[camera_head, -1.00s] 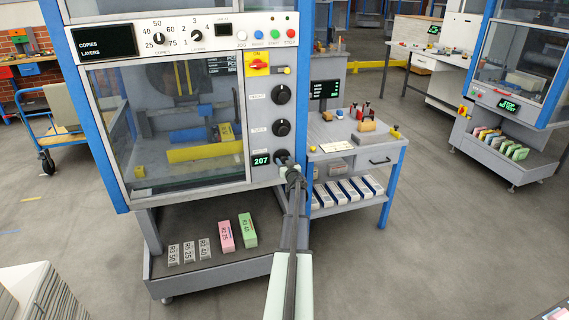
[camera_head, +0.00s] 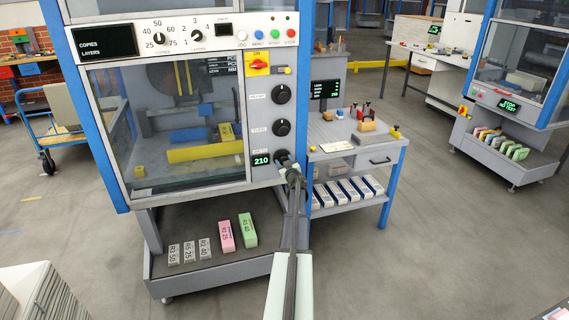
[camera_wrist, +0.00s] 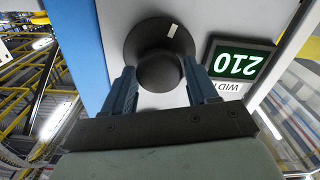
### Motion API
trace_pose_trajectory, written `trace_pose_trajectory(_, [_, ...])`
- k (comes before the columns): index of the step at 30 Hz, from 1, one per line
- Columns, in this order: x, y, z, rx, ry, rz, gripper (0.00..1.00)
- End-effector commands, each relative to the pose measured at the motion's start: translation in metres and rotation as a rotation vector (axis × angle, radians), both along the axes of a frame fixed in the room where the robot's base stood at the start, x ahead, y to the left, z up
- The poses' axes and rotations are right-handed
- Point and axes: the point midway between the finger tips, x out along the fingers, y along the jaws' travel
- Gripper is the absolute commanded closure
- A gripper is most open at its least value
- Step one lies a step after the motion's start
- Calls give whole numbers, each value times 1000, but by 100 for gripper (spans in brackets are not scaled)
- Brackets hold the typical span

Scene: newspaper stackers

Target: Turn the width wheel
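The width wheel (camera_head: 281,155) is the lowest of the black knobs on the machine's grey side panel, partly hidden by my gripper in the head view. The green display (camera_head: 261,161) beside it reads 210. In the wrist view the wheel (camera_wrist: 160,52) has a round flange with a pale mark and a protruding hub. My gripper (camera_wrist: 158,72) has its two blue-grey fingers on opposite sides of the hub, closed on it. The display (camera_wrist: 236,65) appears upside down there, with a partly hidden "WID..." label below it.
Two more black knobs (camera_head: 282,94) sit above the wheel. A yellow-and-red switch (camera_head: 258,63) is higher up. A grey side table (camera_head: 345,150) with small items stands close to the right of my gripper. A low shelf (camera_head: 200,265) with labelled blocks is below the machine.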

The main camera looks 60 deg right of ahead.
Motion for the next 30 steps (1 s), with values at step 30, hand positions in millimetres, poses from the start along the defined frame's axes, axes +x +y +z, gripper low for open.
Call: trace_pose_trajectory(30, [-48, 50, 1, 2, -1, 0, 25])
